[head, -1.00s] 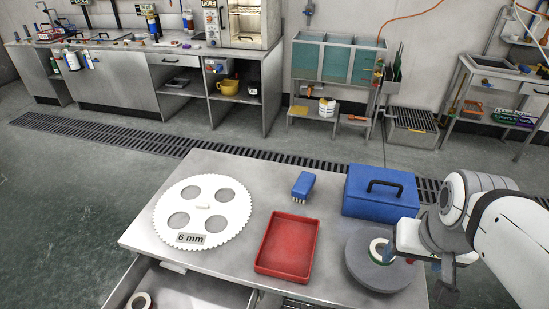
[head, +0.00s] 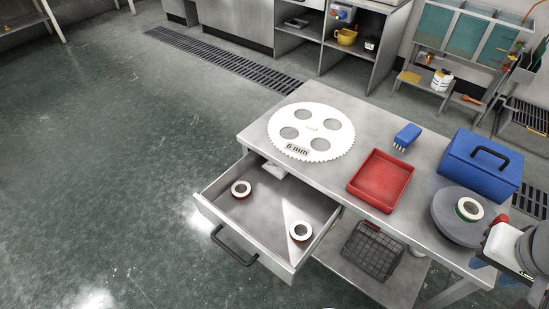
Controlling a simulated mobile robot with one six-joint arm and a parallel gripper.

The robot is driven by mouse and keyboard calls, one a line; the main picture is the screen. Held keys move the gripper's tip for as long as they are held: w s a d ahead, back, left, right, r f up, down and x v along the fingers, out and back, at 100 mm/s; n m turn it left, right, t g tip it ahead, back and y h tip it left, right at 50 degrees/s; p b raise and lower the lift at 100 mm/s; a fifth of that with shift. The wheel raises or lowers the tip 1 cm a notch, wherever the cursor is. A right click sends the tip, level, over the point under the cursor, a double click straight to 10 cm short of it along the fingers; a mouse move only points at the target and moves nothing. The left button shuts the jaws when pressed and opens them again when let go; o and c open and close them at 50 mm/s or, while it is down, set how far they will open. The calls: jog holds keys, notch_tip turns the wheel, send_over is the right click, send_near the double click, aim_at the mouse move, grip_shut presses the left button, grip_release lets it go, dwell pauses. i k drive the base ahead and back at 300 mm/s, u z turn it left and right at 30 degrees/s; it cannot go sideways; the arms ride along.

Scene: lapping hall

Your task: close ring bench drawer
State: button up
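The ring bench drawer (head: 272,262) is pulled open at the front left of the steel bench (head: 366,122). Its dark bar handle (head: 234,246) faces the lower left. Two rings lie inside: one ring (head: 241,189) near the left wall and another ring (head: 300,231) near the right front corner. My gripper (head: 492,236) is at the right edge, beside the round grey plate (head: 451,222), far from the drawer. Its fingers are cut off or hidden, so I cannot tell whether it is open.
On the bench are a white toothed disc (head: 339,134) marked 6 mm, a blue brush (head: 407,137), a red tray (head: 381,181), a blue box (head: 482,165) and a ring (head: 469,209) on the grey plate. A wire basket (head: 372,252) sits on the lower shelf. The floor left of the drawer is clear.

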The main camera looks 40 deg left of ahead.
aim_at(261, 224)
jog(key=z, duration=5.75)
jog(key=i, duration=0.1)
jog(key=z, duration=2.45)
jog(key=k, duration=1.1)
jog(key=z, duration=1.1)
jog(key=i, duration=1.05)
jog(key=u, duration=0.1)
